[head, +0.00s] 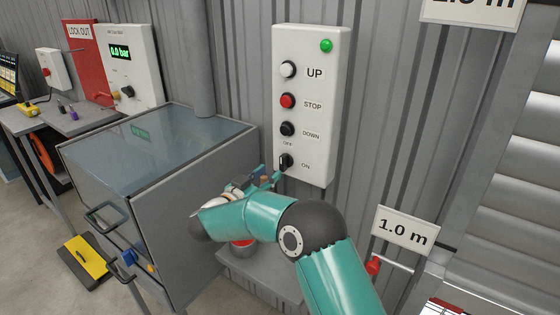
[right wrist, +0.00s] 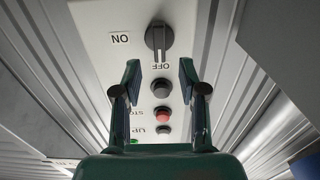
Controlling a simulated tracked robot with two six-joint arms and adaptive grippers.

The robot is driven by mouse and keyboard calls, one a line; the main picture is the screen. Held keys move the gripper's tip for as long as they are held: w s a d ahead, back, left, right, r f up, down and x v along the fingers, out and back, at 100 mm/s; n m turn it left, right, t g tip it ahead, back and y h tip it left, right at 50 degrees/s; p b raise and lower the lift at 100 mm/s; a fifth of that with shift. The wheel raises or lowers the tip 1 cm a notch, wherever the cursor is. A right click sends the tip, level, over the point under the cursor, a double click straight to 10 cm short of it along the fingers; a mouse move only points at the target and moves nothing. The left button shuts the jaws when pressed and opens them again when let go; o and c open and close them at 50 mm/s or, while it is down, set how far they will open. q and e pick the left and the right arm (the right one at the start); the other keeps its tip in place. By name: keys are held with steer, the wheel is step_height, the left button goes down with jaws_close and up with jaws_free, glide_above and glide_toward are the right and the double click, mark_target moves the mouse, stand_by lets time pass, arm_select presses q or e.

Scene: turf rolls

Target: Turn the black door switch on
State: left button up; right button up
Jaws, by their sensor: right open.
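The black door switch (head: 285,162) is a rotary knob at the bottom of the white control panel (head: 314,122), with OFF above it and ON to its right. It also shows in the right wrist view (right wrist: 157,38), where the picture is upside down. Its ridge stands upright, in line with the OFF label. My right gripper (head: 269,180) is just below and left of the knob in the head view. In the right wrist view my gripper (right wrist: 160,73) is open and empty, its fingertips short of the knob and to either side of its line. My left gripper is not in view.
Above the knob are the black DOWN button (head: 287,129), the red STOP button (head: 287,101), the white UP button (head: 288,69) and a lit green lamp (head: 326,45). A grey cabinet (head: 160,150) stands left of the panel. A 1.0 m sign (head: 404,230) is at the right.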

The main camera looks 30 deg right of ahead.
mark_target(281, 164)
steer(key=p+x, duration=0.1)
steer(key=x, duration=0.5)
steer(key=shift+w+d, duration=0.15)
steer(key=shift+d, duration=0.15)
jaws_close()
